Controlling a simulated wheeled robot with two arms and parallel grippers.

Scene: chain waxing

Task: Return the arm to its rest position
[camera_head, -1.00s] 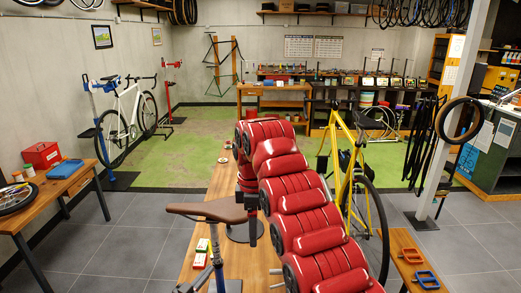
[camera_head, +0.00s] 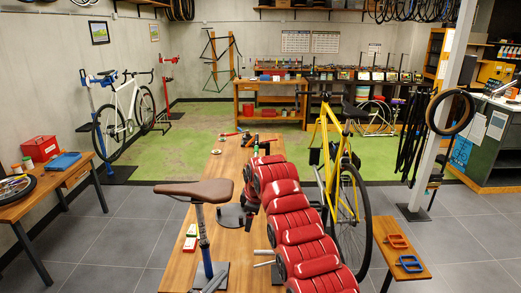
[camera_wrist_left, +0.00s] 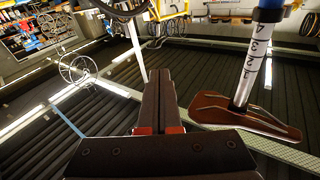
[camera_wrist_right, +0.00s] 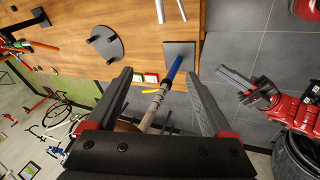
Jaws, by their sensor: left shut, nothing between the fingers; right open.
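My left gripper (camera_wrist_left: 157,75) is shut with nothing between its dark fingers in the left wrist view. The brown saddle (camera_wrist_left: 245,115) and its post show upside down to the right of the fingers, apart from them. My right gripper (camera_wrist_right: 160,76) is open and empty, its dark fingers wide apart, looking down at the workbench (camera_wrist_right: 138,45). The blue-and-grey saddle post (camera_wrist_right: 175,70) shows beyond the gap between the fingers. In the head view my red arm links cross the lower middle over the bench, and I cannot make out either gripper's fingertips there.
In the head view the saddle (camera_head: 195,190) stands on its post at the left of the bench (camera_head: 222,172). A round grey base (camera_head: 231,216) is beside it. The yellow bike (camera_head: 334,165) stands right of my arm. A small table (camera_head: 402,250) holds blue and orange clamps. Grey floor left is clear.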

